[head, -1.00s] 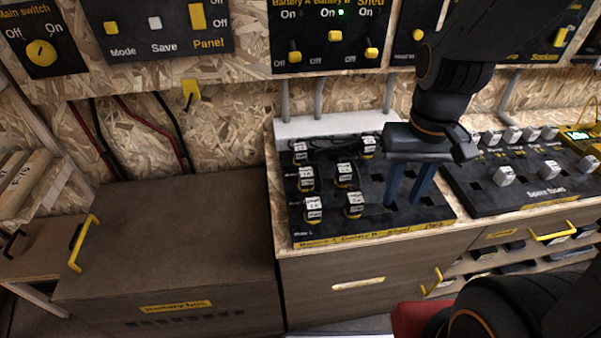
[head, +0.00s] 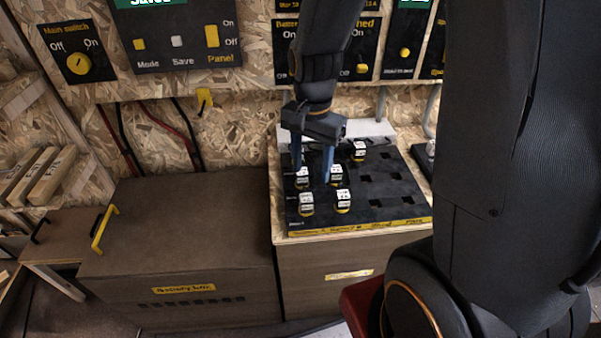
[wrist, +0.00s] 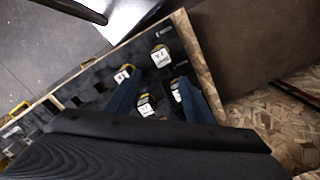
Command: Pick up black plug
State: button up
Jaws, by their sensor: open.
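A black socket board (head: 405,205) with a yellow front strip sits on the wooden cabinet. Several small plugs with white lettered tops and yellow rims stand in its left part, among them a front-left plug (head: 306,204), a front-right plug (head: 343,202) and a back plug (head: 358,151). I cannot tell which one is the black plug; no all-black one stands out. My gripper (head: 313,172) is open and points down over the plugs, its blue fingers apart. In the wrist view, my gripper (wrist: 160,85) has a near plug (wrist: 145,106) between its fingers, and another plug (wrist: 160,56) beyond; I see no grip.
A brown battery box (head: 190,225) with a yellow handle stands left of the cabinet. A wall panel (head: 185,40) with switches is behind. Empty sockets fill the board's right part. My arm hides much of the right side.

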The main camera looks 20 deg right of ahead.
aim_at(302, 171)
jog(key=w+m+p, duration=0.1)
jog(key=w+m, duration=0.1)
jog(key=m, duration=0.1)
jog(key=w+f+m+p, duration=0.1)
jog(key=w+m+p, duration=0.1)
jog(key=w+m, duration=0.1)
jog(key=w+f+m+p, duration=0.1)
jog(key=w+m+p, duration=0.1)
jog(key=m, duration=0.2)
jog(key=shift+w+a+m, duration=0.15)
jog(key=shift+a+m, duration=0.05)
jog(key=shift+m, duration=0.1)
jog(key=shift+f+p, duration=0.3)
jog(key=shift+f, duration=1)
jog(key=f, duration=0.1)
jog(key=f+p, duration=0.1)
jog(key=d+f+p, duration=0.1)
jog(key=f, duration=0.1)
jog(key=shift+w, duration=0.35)
jog(key=shift+a+f, duration=0.1)
jog(key=shift+f, duration=0.45)
jog(key=c, duration=1.1)
jog(key=shift+r, duration=0.1)
jog(key=shift+c, duration=0.2)
